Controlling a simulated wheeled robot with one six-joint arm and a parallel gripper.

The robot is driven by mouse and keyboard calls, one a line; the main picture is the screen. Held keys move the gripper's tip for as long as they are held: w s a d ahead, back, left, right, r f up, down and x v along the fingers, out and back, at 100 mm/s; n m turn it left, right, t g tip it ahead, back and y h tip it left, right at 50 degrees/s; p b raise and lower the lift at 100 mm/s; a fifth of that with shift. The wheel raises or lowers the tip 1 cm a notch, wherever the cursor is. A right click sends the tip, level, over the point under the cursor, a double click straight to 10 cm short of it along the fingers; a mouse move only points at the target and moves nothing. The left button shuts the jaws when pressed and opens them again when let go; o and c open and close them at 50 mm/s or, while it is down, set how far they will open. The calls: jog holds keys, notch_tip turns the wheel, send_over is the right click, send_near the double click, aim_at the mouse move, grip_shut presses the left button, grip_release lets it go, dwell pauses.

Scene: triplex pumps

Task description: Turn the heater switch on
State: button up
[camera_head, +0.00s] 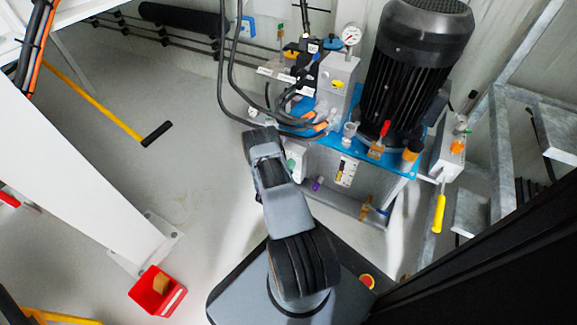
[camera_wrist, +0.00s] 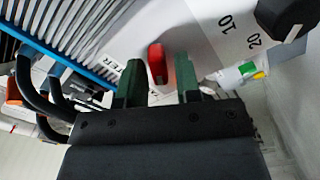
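In the wrist view a small red switch (camera_wrist: 157,63) stands on a light panel (camera_wrist: 195,50). My gripper (camera_wrist: 159,75) has two green fingers, apart and empty, one on each side of the switch in the picture. I see a gap on both sides of the switch; whether the tips reach past it in depth I cannot tell. In the head view my arm covers the gripper and the switch, near a white box (camera_head: 297,160) below the blue pump plate.
In the wrist view a black knob (camera_wrist: 285,14) with marks 10 and 20 sits at upper right. Dark hoses (camera_wrist: 40,95) are at left. In the head view a black motor (camera_head: 412,70) and pressure gauge (camera_head: 351,34) stand above; a red bin (camera_head: 158,291) is on open floor.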

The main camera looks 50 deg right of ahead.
jog(key=shift+o, duration=0.7)
jog(key=p+v, duration=0.4)
jog(key=v, duration=1)
jog(key=shift+d, duration=0.1)
